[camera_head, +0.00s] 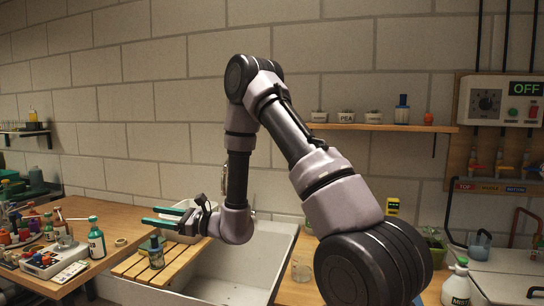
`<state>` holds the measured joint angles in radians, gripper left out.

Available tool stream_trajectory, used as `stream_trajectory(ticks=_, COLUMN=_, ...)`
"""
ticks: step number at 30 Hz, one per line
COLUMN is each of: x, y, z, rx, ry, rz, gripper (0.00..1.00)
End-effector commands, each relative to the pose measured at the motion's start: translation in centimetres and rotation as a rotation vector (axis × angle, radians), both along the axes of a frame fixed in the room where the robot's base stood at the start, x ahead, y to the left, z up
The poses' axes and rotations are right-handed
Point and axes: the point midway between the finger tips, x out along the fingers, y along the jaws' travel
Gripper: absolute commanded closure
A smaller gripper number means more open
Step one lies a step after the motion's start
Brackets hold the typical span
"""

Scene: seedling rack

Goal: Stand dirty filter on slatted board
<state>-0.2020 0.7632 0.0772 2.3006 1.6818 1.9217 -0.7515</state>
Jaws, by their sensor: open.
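The slatted wooden board (178,269) lies across the left part of the white sink. My gripper (150,216) has two long green fingers, spread apart and pointing left. It is open and empty, and appears above the cylinder in the picture, apart from it.
The white sink basin (240,272) is open right of the board. A white tub (181,206) sits behind my gripper. A clear glass (302,269) stands right of the sink.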

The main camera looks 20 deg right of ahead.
Motion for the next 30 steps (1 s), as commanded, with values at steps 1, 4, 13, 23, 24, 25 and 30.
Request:
stream_trajectory(ticks=1, x=-1.4, y=0.3, z=3.2, rx=-0.023, ry=-0.055, rz=0.079, gripper=0.39)
stream_trajectory(ticks=4, x=-4.9, y=0.5, z=7.6, rx=-0.098, ry=-0.145, rz=0.243, gripper=0.39)
stream_trajectory(ticks=13, x=-15.7, y=-3.8, z=14.0, rx=-0.511, ry=-0.436, rz=0.602, gripper=0.39)
stream_trajectory(ticks=23, x=-22.0, y=-14.7, z=15.8, rx=-1.19, ry=-0.737, rz=0.705, gripper=0.39)
stream_trajectory(ticks=24, x=-22.3, y=-16.2, z=16.2, rx=-1.282, ry=-0.77, rz=0.695, gripper=0.39)
stream_trajectory(ticks=25, x=-22.5, y=-17.4, z=16.5, rx=-1.349, ry=-0.794, rz=0.683, gripper=0.39)
stream_trajectory(ticks=30, x=-23.4, y=-23.1, z=18.7, rx=-1.679, ry=-0.897, rz=0.598, gripper=0.39)
